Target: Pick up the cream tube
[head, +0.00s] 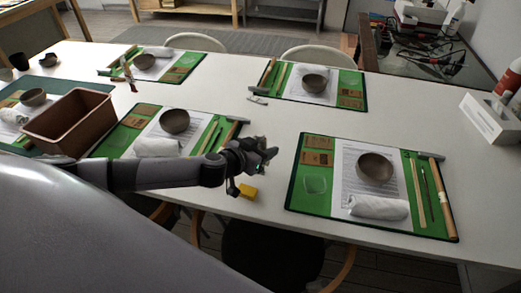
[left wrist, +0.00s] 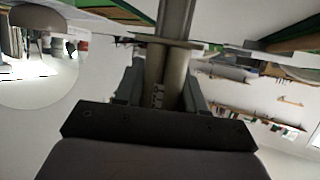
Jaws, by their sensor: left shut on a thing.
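My left gripper (head: 262,153) is above the table's near edge, between the two near mats. In the left wrist view its jaws are shut on a long, dull grey-beige tube (left wrist: 172,75) with small dark marks on its side. It looks like the cream tube, but its colour is dim and part of it is hidden by the fingers. In the head view the held tube is too small and dark to make out against the gripper. My right gripper is not in view.
A yellow block (head: 248,191) lies by the near edge below the gripper. Green mats with bowls and rolled white cloths stand on either side, the right mat (head: 312,203) nearest. A brown bin (head: 72,121) stands at left.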

